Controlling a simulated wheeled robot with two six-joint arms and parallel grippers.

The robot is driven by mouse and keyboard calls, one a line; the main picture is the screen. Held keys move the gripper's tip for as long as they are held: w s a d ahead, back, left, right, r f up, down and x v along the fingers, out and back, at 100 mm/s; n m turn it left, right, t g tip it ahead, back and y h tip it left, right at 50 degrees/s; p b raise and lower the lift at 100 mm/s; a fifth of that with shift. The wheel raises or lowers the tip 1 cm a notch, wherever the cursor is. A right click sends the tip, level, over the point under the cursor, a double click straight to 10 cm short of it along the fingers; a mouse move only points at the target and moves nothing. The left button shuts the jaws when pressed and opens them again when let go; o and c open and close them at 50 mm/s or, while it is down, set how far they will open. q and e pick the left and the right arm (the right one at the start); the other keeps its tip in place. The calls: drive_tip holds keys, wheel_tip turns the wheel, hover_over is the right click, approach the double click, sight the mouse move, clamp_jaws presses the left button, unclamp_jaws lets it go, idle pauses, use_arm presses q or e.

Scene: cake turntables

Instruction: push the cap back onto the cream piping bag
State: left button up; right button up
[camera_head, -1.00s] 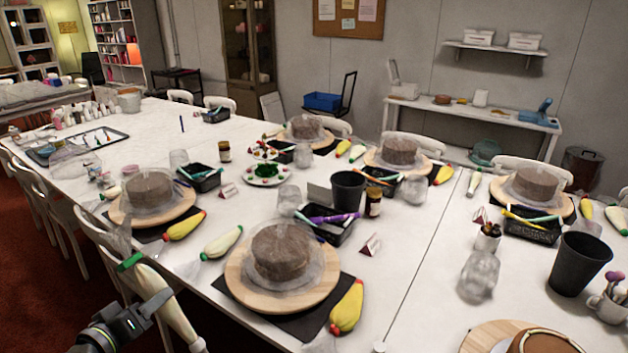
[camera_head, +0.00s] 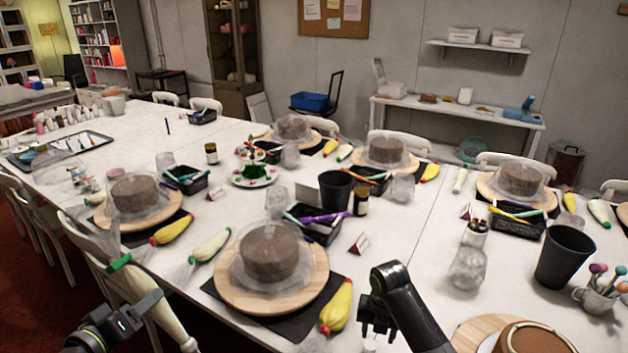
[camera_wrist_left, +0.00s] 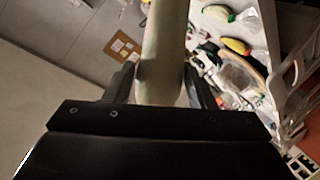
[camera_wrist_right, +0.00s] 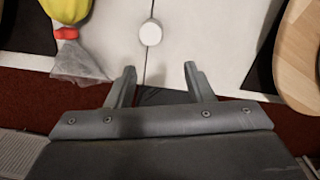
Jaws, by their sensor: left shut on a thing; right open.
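The cream piping bag (camera_head: 165,312) has a green tie near its clear upper end and slants over the front left table edge. My left gripper (camera_head: 150,303) is shut on its body. In the left wrist view, the pale bag (camera_wrist_left: 163,50) runs between both fingers of the left gripper (camera_wrist_left: 160,85).
A yellow piping bag (camera_head: 337,307) with a red tie lies left of the cap. A cake on a wooden turntable (camera_head: 232,296) stands beyond it. Another wooden board (camera_head: 478,335) is at the right. White chairs line the left table side.

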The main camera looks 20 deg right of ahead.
sight(370, 345)
drive_tip(key=w+f+n+b, duration=0.1)
drive_tip(key=f+b, duration=0.1)
drive_tip(key=f+n+b, duration=0.1)
drive_tip(key=b, duration=0.2)
drive_tip(key=w+f+n+b, duration=0.1)
drive_tip(key=f+b, duration=0.1)
drive_tip(key=b, duration=0.1)
drive_tip(key=shift+w+d+f, duration=0.15)
drive_tip(key=shift+w+f, duration=0.15)
drive_tip(key=shift+w, duration=0.05)
wheel_tip(370, 345, down, 3)
drive_tip(key=shift+f+b, duration=0.15)
drive_tip(key=shift+b, duration=0.8)
drive_tip(key=shift+f, duration=0.6)
drive_tip(key=c, duration=0.8)
wheel_tip(370, 345, up, 15)
drive_tip(key=p, duration=1.6)
drive_tip(key=shift+r, duration=0.1)
